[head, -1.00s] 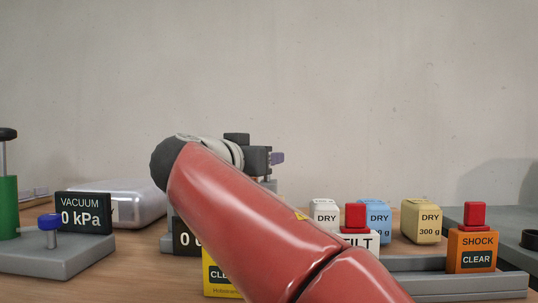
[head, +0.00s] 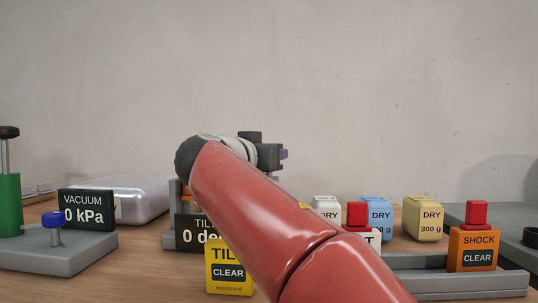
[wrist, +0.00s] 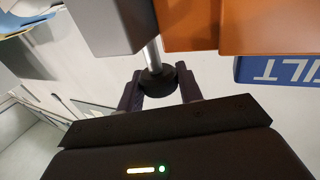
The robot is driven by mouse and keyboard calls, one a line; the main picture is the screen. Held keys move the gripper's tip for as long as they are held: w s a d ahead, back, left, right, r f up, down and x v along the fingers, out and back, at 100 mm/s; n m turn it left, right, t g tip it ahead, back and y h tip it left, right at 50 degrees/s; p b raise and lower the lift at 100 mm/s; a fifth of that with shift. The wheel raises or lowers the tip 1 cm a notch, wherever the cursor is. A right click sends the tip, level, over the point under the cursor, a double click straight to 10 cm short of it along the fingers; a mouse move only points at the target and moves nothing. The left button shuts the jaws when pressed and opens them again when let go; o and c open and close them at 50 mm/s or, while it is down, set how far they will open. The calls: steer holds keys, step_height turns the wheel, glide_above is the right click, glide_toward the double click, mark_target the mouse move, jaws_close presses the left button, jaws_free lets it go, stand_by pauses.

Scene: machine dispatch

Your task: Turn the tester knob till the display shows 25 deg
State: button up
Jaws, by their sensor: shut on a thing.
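The tester knob (wrist: 157,86) is a dark round knob on a metal shaft, seen in the wrist view. My gripper (wrist: 160,90) has its two purple-grey fingers on either side of the knob and is shut on it. In the head view my gripper (head: 284,154) shows only in part behind my red arm, and the knob is hidden. The tilt display (head: 193,236) is black and reads 0 with "de" visible; my arm covers its right end. An orange part of the tester (head: 186,191) shows above the display.
A yellow tilt box marked CLEAR (head: 229,268) stands before the display. The vacuum display (head: 87,210) reads 0 kPa at left. The orange shock box (head: 473,248) and white, blue and yellow DRY packs (head: 423,219) stand at right.

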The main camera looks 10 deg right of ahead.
steer(key=shift+f+t+y+b, duration=0.1)
steer(key=shift+t+y+b, duration=0.2)
steer(key=shift+y+b, duration=0.15)
steer(key=shift+n+t+y+b, duration=0.4)
steer(key=shift+n+y+b, duration=0.15)
steer(key=shift+n, duration=0.25)
steer(key=n+t+y, duration=0.1)
steer(key=n+y, duration=0.1)
steer(key=y, duration=0.1)
steer(key=shift+d+t, duration=0.1)
steer(key=shift+t, duration=0.3)
steer(key=n+y, duration=0.1)
steer(key=n+y+p, duration=0.1)
steer(key=y, duration=0.1)
steer(key=shift+r+t+p, duration=0.3)
steer(key=shift+r, duration=0.1)
steer(key=n+y+p, duration=0.2)
steer(key=y+p, duration=0.1)
steer(key=n+y+p, duration=0.1)
steer(key=shift+a+f+y+p, duration=0.1)
steer(key=shift+a+y+p, duration=0.15)
steer(key=shift+y+p, duration=0.15)
steer(key=shift+f+n+y+p, duration=0.15)
steer(key=shift+n+y+p, duration=0.25)
steer(key=shift+n+y, duration=0.3)
steer(key=shift+d+f+n+y, duration=0.15)
steer(key=shift+n+y, duration=0.15)
steer(key=shift+y, duration=0.4)
